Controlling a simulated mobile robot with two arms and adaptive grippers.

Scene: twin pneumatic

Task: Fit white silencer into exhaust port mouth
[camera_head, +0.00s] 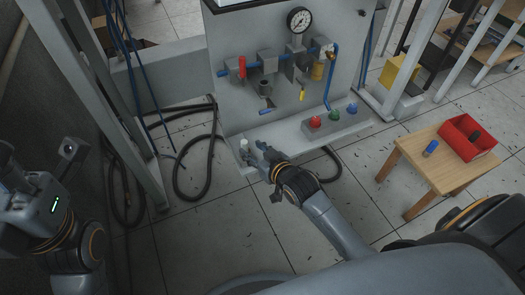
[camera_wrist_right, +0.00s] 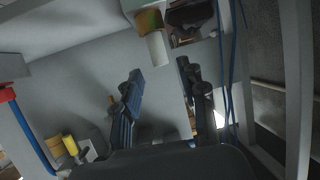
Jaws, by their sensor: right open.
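A small white cylinder, seemingly the white silencer (camera_head: 244,143), stands at the left end of the grey ledge below the panel. In the right wrist view a pale cylinder (camera_wrist_right: 158,49) with a yellow-green end shows above the fingers; I cannot tell if it is the same piece. My right gripper (camera_head: 259,147) is open and empty, just right of the white piece and apart from it. Its spread fingers also show in the right wrist view (camera_wrist_right: 164,84). I cannot make out the exhaust port mouth. My left arm (camera_head: 62,235) is at the left edge, its jaws unclear.
The grey panel (camera_head: 225,100) carries a gauge (camera_head: 299,19), valves and blue pipe. Red, green and blue buttons sit on the ledge (camera_head: 345,128). A wooden stool (camera_head: 425,165) holds a red bin (camera_head: 463,130) and a blue piece (camera_head: 430,148). Black hoses (camera_head: 207,165) lie on the floor.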

